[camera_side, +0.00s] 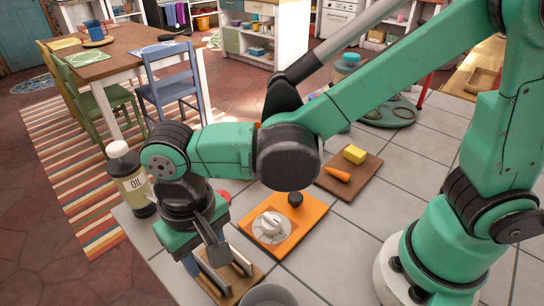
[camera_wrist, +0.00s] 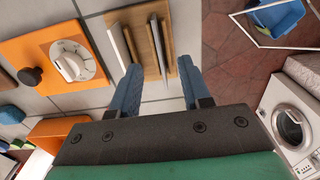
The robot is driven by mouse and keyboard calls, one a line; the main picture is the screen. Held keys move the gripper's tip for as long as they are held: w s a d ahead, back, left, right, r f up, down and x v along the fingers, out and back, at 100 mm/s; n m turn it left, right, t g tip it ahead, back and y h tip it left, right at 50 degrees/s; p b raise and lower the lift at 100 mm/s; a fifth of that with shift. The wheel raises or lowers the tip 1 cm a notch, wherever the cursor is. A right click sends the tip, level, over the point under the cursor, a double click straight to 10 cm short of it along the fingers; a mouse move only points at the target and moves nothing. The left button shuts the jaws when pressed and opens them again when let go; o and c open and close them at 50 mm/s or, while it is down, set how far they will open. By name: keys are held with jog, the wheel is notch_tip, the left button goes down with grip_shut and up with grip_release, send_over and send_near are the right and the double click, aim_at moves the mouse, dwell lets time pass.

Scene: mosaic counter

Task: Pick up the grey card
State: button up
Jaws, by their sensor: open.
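A small wooden rack (camera_wrist: 143,28) holds thin upright pieces seen nearly edge-on in the wrist view. A pale grey card (camera_wrist: 118,46) stands at its left side. Another thin upright piece (camera_wrist: 156,48) stands toward its right; I cannot tell its exact colour. My gripper (camera_wrist: 159,64) is open, its two blue fingers apart with nothing held. The fingertips overlap the near end of the rack in the picture, with the right-hand piece between them and the grey card just left of the left finger. In the side view the rack (camera_side: 236,291) is below my gripper, partly hidden by it.
An orange board with a white dial (camera_side: 271,227) and dark knob lies beside the rack. An oil bottle (camera_side: 131,181) stands at the counter's left edge. A grey bowl (camera_side: 269,296) is close in front. A brown board (camera_side: 349,174) with a carrot and yellow block lies farther back.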

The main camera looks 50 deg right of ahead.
aim_at(211, 270)
jog(key=shift+f, duration=2.2)
grip_shut()
